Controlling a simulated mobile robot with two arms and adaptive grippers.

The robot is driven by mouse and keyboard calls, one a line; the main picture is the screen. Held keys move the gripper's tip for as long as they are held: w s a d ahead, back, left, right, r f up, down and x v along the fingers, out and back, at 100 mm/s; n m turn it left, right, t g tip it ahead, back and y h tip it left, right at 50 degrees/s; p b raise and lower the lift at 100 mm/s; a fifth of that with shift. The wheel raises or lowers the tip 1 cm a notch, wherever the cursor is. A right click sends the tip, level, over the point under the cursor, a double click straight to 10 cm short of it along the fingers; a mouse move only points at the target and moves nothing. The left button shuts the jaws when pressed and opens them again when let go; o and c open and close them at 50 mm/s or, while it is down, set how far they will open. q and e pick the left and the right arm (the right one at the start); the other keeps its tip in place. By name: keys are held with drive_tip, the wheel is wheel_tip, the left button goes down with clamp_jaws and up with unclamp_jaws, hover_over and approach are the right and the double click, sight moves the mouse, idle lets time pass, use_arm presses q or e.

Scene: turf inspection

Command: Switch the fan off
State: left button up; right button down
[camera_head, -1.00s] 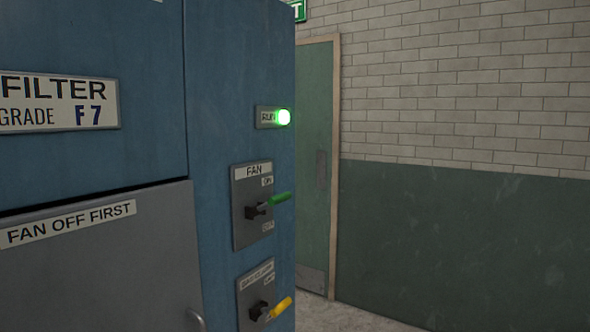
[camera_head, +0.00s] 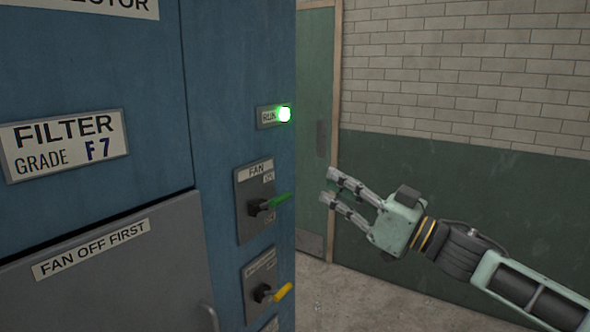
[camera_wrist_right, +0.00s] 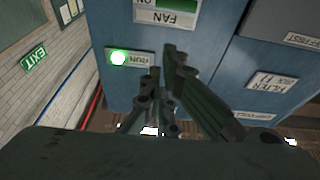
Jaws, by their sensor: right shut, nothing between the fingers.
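The fan switch (camera_head: 255,202) is a grey plate labelled FAN on the blue cabinet. Its green handle (camera_head: 274,202) sticks out to the right and slightly up, nearer the ON label. The RUN lamp (camera_head: 284,114) above it glows green; it also glows in the right wrist view (camera_wrist_right: 118,58). My right gripper (camera_head: 330,185) is shut and empty, to the right of the green handle and apart from it, its fingers pointing left. In the right wrist view the FAN plate (camera_wrist_right: 165,16) shows at the top, beyond the fingertips. My left gripper is not in view.
A second switch with a yellow handle (camera_head: 283,292) sits below the fan switch. A grey panel (camera_head: 110,285) marked FAN OFF FIRST is at left. A green door (camera_head: 314,130) and a wall stand behind. Floor is open right of the cabinet.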

sight(270, 203)
drive_tip(key=shift+s+a+r, duration=0.15)
drive_tip(key=shift+s+r, duration=0.1)
drive_tip(key=shift+r, duration=0.15)
drive_tip(key=r+p+x, duration=0.1)
drive_tip(key=p+x, duration=0.4)
drive_tip(key=x, duration=0.5)
wheel_tip(270, 203, down, 5)
drive_tip(key=shift+s+r, duration=0.1)
drive_tip(key=shift+s, duration=0.05)
